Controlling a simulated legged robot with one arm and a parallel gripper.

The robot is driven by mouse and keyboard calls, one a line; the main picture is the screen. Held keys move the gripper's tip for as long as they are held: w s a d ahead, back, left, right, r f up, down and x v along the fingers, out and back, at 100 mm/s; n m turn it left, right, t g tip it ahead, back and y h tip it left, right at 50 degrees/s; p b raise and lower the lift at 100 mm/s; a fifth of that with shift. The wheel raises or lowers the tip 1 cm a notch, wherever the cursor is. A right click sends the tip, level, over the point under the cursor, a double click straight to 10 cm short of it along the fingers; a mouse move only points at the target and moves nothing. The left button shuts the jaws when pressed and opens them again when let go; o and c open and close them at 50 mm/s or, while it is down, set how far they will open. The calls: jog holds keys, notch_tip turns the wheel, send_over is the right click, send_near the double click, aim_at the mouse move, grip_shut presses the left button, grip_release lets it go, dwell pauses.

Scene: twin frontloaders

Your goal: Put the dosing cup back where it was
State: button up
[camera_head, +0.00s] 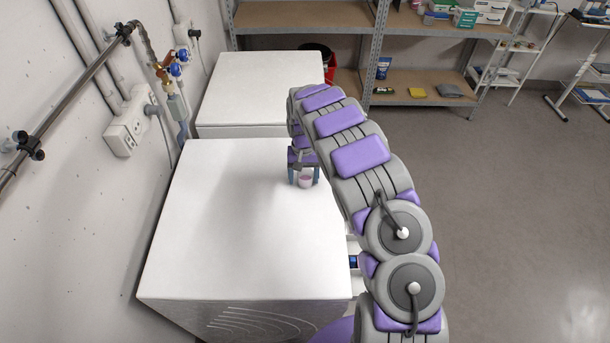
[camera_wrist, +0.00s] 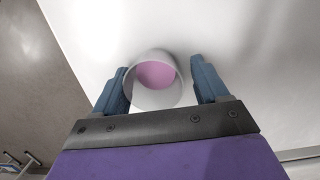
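The dosing cup (camera_wrist: 155,97) is a small whitish, translucent cup with pink inside. In the head view the cup (camera_head: 305,182) appears upright on the white top of the nearer frontloader (camera_head: 240,225), near its right side. My gripper (camera_head: 304,178) points down with a blue finger on each side of the cup. In the wrist view my gripper (camera_wrist: 158,80) has its fingers apart around the cup. The left finger looks very close to the cup; a narrow gap shows at the right finger. Contact on the left is unclear.
A second white frontloader (camera_head: 262,85) stands behind the nearer one. Pipes with blue valves (camera_head: 175,70) and a socket box (camera_head: 127,125) are on the left wall. Shelving (camera_head: 420,95) stands at the back. The nearer top is otherwise clear; open floor lies right.

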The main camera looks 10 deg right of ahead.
aim_at(307, 176)
jog(key=shift+o, duration=0.7)
jog(key=shift+d+r, duration=0.1)
jog(key=shift+d, duration=0.6)
notch_tip(307, 176, up, 12)
jog(key=w+f+p, duration=0.1)
jog(key=w+p, duration=0.1)
jog(key=s+d+r, duration=0.2)
jog(key=s+r, duration=0.7)
jog(key=r, duration=0.1)
jog(key=s+r, duration=0.3)
jog(key=s, duration=0.4)
jog(key=s+r, duration=0.4)
jog(key=s, duration=0.2)
jog(key=s+a, duration=0.1)
jog(key=s, duration=0.7)
jog(key=s+f+n, duration=0.1)
jog(key=s, duration=0.8)
jog(key=s+a+n, duration=0.1)
jog(key=s, duration=0.7)
jog(key=shift+s+a+f, duration=0.15)
jog(key=shift+s+a, duration=0.15)
jog(key=shift+a, duration=0.05)
jog(key=shift+a, duration=0.1)
